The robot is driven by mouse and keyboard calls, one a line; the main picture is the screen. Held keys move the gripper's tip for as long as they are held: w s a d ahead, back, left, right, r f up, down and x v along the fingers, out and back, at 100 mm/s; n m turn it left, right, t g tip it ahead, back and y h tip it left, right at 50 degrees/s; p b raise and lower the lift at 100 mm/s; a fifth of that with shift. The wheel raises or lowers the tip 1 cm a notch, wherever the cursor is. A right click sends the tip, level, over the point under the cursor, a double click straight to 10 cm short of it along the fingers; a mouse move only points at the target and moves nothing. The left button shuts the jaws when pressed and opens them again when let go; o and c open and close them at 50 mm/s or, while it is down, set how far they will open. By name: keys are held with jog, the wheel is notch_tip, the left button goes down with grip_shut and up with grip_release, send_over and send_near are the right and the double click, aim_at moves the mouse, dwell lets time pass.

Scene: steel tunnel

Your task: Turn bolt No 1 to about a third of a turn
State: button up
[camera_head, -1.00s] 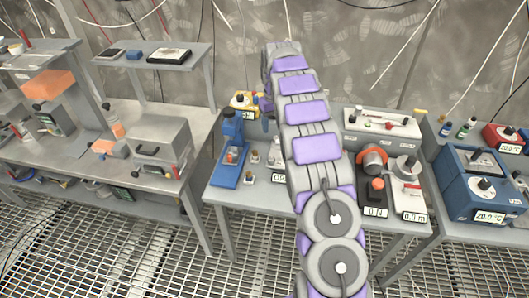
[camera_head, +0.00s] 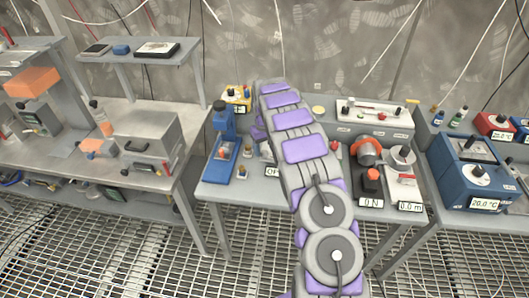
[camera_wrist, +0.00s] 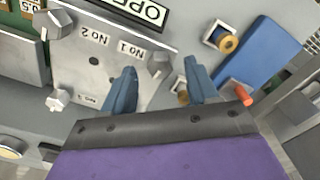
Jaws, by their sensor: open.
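In the wrist view, a grey metal plate (camera_wrist: 105,72) carries hex-headed bolts at its corners, with the labels upside down. Bolt No 1 (camera_wrist: 159,63) is the grey head at the plate's right corner, beside its label. Bolt No 2 (camera_wrist: 56,22) is at the upper left and bolt No 3 (camera_wrist: 58,99) at the lower left. My gripper (camera_wrist: 160,67) is open, with its two blue fingers apart. Bolt No 1 shows between the fingertips; I cannot tell the depth gap, and no contact is visible. In the head view my arm hides the gripper and most of the plate.
An OPEN sign (camera_wrist: 138,10) lies beside the plate. A blue stand (camera_head: 222,150) is left of my arm. An orange-and-grey device (camera_head: 368,153) and a red-button box (camera_head: 371,184) stand to the right.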

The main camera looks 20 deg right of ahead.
jog(key=shift+f, duration=0.85)
jog(key=c, duration=1.1)
